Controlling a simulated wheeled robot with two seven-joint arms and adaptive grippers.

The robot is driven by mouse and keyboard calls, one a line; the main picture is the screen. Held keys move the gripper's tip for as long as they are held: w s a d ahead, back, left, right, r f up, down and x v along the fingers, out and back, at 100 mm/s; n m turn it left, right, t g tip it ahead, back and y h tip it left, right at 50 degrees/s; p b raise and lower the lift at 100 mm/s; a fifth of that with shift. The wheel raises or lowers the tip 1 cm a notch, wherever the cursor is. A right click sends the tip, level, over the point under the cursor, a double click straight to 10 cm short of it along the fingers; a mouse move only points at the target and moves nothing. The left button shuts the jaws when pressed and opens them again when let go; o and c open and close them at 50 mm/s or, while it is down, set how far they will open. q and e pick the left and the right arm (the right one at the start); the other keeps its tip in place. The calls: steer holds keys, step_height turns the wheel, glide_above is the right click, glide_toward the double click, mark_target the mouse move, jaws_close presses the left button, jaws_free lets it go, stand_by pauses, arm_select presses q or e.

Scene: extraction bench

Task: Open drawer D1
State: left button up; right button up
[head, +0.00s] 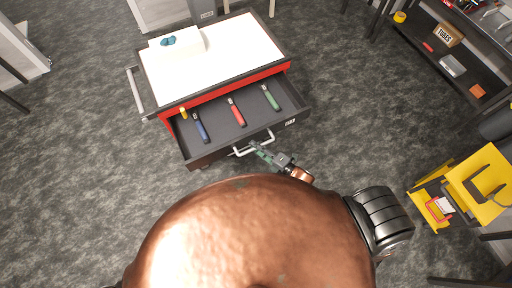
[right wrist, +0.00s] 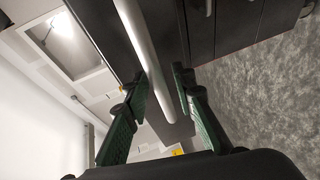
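A red and black cabinet (head: 215,92) with a white top stands in the head view. Its upper drawer (head: 225,133) is pulled out towards me, showing its dark inside; its small label cannot be read clearly. The drawer's pale bar handle (head: 243,152) is on the front. My right gripper (head: 256,147) is at the right part of this handle. In the right wrist view, its green fingers (right wrist: 158,86) stand on either side of a grey bar (right wrist: 142,45), with a narrow gap seen beside it. My left gripper is not in view.
The drawer holds a blue-handled tool (head: 201,128), a red one (head: 236,113) and a green one (head: 270,98). A white box (head: 177,45) sits on the cabinet top. A yellow stand (head: 475,185) is at the right, a shelf (head: 440,62) at the upper right. Floor to the left is clear.

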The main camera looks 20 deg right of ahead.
steer(key=shift+o, duration=0.3)
steer(key=v, duration=1.2)
steer(key=shift+d+f, duration=0.1)
steer(key=s+d+f+m+g+h+b, duration=0.1)
steer(key=s+d+f+m+g+h, duration=0.2)
steer(key=f, duration=0.7)
steer(key=s+d+f+m+h, duration=0.1)
steer(key=s+d+f+m, duration=0.3)
steer(key=f, duration=0.6)
steer(key=s+d+f+m+g+h+b, duration=0.15)
steer(key=d+f+m, duration=0.35)
steer(key=f, duration=0.5)
steer(key=s+f+m+g+h, duration=0.1)
steer(key=s+f+m+g, duration=0.3)
steer(key=s+f, duration=0.4)
steer(key=s+a+f+m+g+h+b, duration=0.1)
steer(key=s+f+m+g, duration=0.3)
steer(key=s+f, duration=0.4)
steer(key=s+m, duration=0.1)
steer(key=s, duration=0.6)
steer(key=shift+s+a+f+m, duration=0.25)
steer(key=shift+s+f+m, duration=0.05)
steer(key=shift+s, duration=0.1)
